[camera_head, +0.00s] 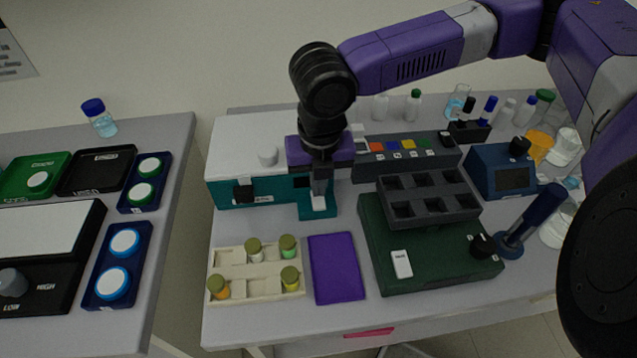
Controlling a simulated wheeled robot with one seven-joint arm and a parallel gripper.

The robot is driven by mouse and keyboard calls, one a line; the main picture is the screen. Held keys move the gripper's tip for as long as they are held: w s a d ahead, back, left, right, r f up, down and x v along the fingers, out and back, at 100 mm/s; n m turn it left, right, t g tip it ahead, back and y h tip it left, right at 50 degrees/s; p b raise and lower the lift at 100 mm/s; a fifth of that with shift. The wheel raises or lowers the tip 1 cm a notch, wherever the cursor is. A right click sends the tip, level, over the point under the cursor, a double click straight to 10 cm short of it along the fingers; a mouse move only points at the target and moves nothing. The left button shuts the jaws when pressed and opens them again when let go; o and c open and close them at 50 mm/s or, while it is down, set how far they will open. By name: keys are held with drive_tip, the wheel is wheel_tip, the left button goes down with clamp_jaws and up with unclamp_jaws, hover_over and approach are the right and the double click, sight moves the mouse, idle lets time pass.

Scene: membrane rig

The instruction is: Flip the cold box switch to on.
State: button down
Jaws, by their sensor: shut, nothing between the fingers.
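A white-topped box with a teal front (222,197) stands at the back left of the main table. A dark green box (378,272) to the right bears a white switch-like plate (401,264) and a black knob (483,245). I cannot read which one is the cold box, nor tell a switch position. My gripper (320,194) points down, shut and empty, at the teal box's right end, just above a small white part on a teal base (318,211). Contact is unclear.
A dark grey rack (428,198) sits on the green box. A vial tray (232,286) and purple pad (336,268) lie in front. A blue device (502,170) and bottles stand right. A second table (172,200) is left, across a gap.

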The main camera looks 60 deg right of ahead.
drive_tip(key=shift+w+d+p, duration=0.1)
drive_tip(key=shift+p, duration=0.5)
drive_tip(key=shift+f, duration=0.2)
drive_tip(key=shift+s+a+r, duration=0.2)
drive_tip(key=shift+s+a, duration=0.3)
drive_tip(key=shift+a, duration=0.15)
